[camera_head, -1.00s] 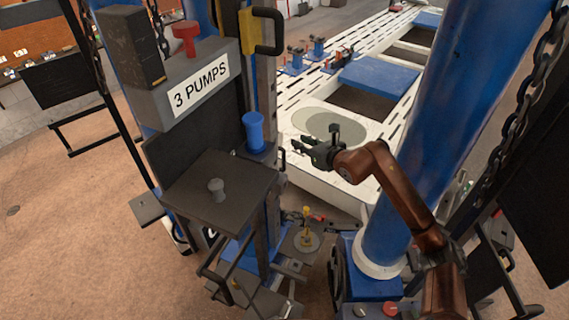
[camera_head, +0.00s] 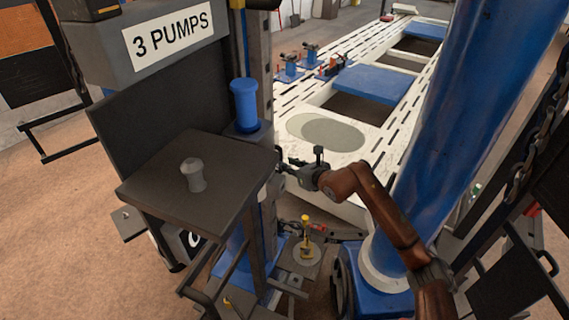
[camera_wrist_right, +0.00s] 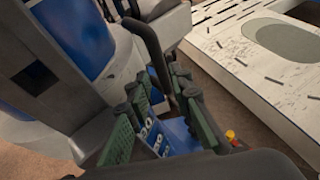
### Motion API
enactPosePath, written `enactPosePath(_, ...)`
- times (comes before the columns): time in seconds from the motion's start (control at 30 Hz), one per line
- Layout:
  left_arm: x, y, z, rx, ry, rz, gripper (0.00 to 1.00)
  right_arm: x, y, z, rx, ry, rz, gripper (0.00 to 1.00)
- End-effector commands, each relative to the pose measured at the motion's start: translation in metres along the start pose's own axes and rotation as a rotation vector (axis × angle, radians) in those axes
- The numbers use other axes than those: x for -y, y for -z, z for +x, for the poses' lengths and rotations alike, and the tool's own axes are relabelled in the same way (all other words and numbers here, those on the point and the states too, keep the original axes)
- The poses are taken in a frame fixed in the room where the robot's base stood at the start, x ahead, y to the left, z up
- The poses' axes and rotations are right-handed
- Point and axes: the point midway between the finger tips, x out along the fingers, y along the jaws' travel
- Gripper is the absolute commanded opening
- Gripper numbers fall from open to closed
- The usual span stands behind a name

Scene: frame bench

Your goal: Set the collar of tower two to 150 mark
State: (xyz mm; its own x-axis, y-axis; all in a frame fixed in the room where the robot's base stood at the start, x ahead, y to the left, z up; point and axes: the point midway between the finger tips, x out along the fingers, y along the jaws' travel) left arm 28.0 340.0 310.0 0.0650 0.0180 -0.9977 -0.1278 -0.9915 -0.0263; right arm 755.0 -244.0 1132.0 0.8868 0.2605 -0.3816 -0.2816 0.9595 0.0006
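A tower with a dark upright post (camera_head: 264,80) stands left of centre in the head view, with a blue flanged cylinder (camera_head: 244,105) beside the post. I cannot tell which part is the collar, and no 150 mark is readable. My right gripper (camera_head: 287,170) is at the post's right side, below the blue cylinder. In the right wrist view its green-padded fingers (camera_wrist_right: 160,118) are apart. A blue part with white markings (camera_wrist_right: 160,136) shows between them; contact is unclear. My left gripper is not in view.
A thick blue column (camera_head: 450,110) stands at right. A white slotted bench (camera_head: 350,140) lies behind.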

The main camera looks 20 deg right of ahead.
Motion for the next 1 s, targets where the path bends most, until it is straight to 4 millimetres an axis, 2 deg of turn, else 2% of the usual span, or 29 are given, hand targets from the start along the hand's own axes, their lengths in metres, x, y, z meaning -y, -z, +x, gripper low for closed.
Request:
enactPosePath(0.1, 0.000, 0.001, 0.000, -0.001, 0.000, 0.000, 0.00, 0.000, 0.000, 0.018, -0.001, 0.001, 0.002, 0.20)
enactPosePath(0.3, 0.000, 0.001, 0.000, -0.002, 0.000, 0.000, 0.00, 0.001, 0.001, 0.036, -0.001, 0.002, 0.002, 0.20)
enactPosePath(0.6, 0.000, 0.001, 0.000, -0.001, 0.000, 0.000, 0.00, 0.002, 0.002, 0.038, -0.001, 0.003, 0.000, 0.20)
enactPosePath(0.9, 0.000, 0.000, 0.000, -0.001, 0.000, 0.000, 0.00, 0.002, 0.002, 0.038, -0.002, 0.003, 0.001, 0.00)
enactPosePath(1.0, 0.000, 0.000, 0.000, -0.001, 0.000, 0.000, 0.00, 0.002, 0.002, 0.037, -0.002, 0.003, 0.001, 0.00)
